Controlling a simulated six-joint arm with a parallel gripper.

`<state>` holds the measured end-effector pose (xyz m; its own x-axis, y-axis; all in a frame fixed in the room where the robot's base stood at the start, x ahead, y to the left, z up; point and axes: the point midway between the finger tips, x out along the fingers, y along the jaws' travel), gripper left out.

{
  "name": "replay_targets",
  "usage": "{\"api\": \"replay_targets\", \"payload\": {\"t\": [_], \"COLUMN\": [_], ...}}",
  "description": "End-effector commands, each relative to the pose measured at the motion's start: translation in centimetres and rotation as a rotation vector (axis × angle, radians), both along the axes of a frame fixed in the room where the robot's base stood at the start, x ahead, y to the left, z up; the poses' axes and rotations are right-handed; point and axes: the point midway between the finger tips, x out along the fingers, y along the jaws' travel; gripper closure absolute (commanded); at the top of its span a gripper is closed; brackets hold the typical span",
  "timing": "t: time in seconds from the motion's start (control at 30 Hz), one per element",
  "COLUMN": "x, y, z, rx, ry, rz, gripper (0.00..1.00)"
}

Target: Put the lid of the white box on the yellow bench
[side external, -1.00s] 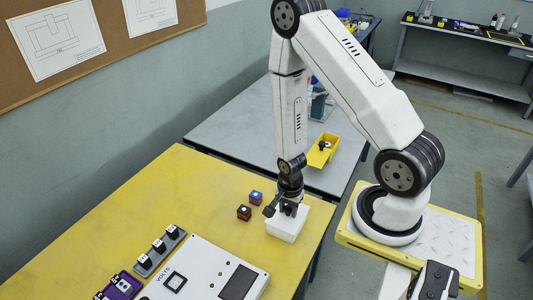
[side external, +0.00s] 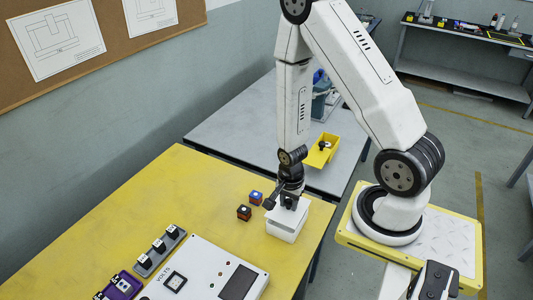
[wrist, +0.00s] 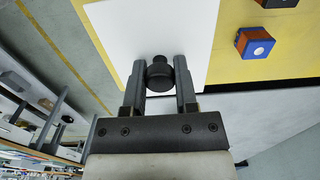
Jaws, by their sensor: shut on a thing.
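The white box (side external: 283,232) stands on the yellow bench (side external: 190,210), near the bench's right edge. Its white lid (side external: 290,216) is raised a little above the box and looks roughly level. My gripper (side external: 290,202) is over the box and shut on the lid's dark round knob. In the wrist view my gripper (wrist: 160,82) has a finger on each side of the black knob (wrist: 160,72), with the white lid (wrist: 150,28) beyond it. The inside of the box is hidden under the lid.
A white volt panel (side external: 205,272) and a grey block row (side external: 160,251) are at the front. The bench's left middle is clear. A yellow bin (side external: 321,152) is behind.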

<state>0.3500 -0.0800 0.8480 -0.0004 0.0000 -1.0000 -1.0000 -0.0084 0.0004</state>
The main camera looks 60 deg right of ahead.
Motion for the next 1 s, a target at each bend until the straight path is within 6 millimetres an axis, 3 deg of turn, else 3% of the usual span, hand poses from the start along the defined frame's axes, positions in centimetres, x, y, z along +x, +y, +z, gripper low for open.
{"api": "replay_targets", "payload": {"t": [0.5,1.0], "x": [0.1,0.0], "y": [0.0,0.0], "z": [5.5,7.2], "rx": [-0.001,0.000], "ry": [-0.004,0.000], "rz": [0.001,0.000], "gripper": [1.00,1.00]}}
